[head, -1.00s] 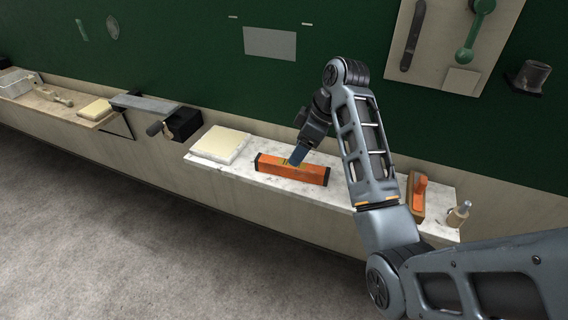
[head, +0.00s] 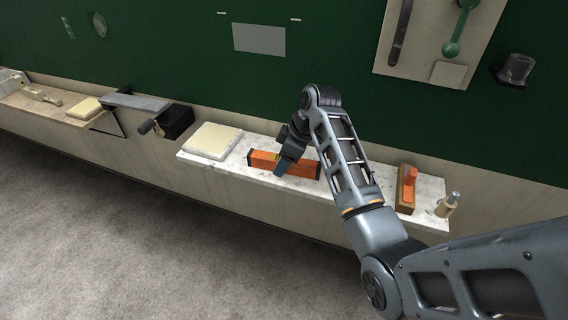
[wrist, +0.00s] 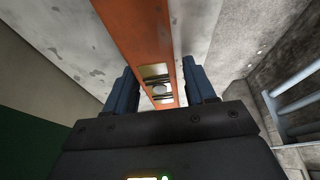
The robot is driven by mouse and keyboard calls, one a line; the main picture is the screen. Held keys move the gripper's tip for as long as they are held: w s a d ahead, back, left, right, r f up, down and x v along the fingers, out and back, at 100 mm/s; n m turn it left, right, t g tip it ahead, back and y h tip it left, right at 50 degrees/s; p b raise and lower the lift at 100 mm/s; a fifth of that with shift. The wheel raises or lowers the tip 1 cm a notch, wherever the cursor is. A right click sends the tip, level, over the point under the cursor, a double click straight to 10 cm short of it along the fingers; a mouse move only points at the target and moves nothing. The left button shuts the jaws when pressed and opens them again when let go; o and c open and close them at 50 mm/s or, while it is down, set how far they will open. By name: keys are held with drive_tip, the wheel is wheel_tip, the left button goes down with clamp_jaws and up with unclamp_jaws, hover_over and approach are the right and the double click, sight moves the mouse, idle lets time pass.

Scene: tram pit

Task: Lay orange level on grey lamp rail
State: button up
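The orange level (head: 303,166), with black ends, lies on the white speckled shelf (head: 225,170). My gripper (head: 284,168) is at the level, its blue fingers covering part of it in the head view. In the wrist view the level (wrist: 136,35) runs between the two spread fingers of my gripper (wrist: 161,90), with gaps beside it; whether the fingertips reach down around it I cannot tell. The grey rail (head: 138,101), a flat bar beside a black box, is at the left in the head view, apart from my gripper, with nothing on it.
A cream slab (head: 212,140) lies left of the level. An orange-handled wooden tool (head: 407,190) and a small bottle-like object (head: 448,204) stand at the shelf's right. The black box (head: 175,121) stands between the slab and the rail. Floor in front is clear.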

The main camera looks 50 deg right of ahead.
drive_tip(key=c, duration=0.9)
drive_tip(key=shift+r, duration=0.15)
